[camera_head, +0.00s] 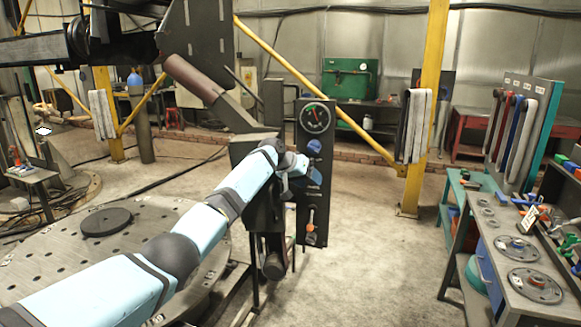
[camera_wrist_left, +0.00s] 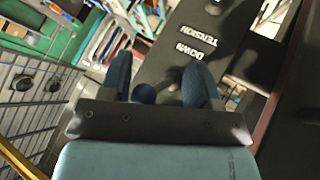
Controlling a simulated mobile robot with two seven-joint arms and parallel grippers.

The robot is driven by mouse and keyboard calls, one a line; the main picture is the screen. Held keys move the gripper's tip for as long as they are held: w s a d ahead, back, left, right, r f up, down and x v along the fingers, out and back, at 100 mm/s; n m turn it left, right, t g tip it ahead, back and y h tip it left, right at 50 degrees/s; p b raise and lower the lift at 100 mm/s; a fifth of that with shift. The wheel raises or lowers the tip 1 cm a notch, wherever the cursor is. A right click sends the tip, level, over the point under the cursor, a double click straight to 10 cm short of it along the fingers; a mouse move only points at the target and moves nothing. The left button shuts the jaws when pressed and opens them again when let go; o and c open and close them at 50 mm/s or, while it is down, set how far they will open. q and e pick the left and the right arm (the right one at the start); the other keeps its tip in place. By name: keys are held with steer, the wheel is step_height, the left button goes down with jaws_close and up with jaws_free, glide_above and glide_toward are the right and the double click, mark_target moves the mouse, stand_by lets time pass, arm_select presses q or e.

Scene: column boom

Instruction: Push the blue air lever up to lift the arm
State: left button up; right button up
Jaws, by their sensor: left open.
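The black control panel (camera_head: 301,208) carries a round gauge at its top and blue parts below it. In the left wrist view a dark blue ball knob (camera_wrist_left: 143,93), apparently the air lever's, sits between the fingers, nearer the left one. A grey stem shows to its right. My left gripper (camera_wrist_left: 158,75) is open around the knob; I cannot tell whether a finger touches it. In the head view the left gripper (camera_head: 301,167) is at the panel's middle, hiding part of it. The boom arm (camera_head: 205,85) slants above left. My right gripper is not seen.
A red-handled lever (camera_head: 311,222) is low on the panel, below my gripper. A round table with holes (camera_head: 150,215) is at the left. A yellow post (camera_head: 432,90) and a tool bench (camera_head: 484,245) stand to the right. The floor right of the panel is clear.

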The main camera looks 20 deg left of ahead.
arm_select(q)
steer(key=b+v, duration=0.1)
steer(key=v, duration=1)
steer(key=shift+s+a+r+b, duration=0.2)
steer(key=shift+s+a+b, duration=0.05)
steer(key=shift+a+b, duration=0.1)
steer(key=shift+d+f, duration=0.1)
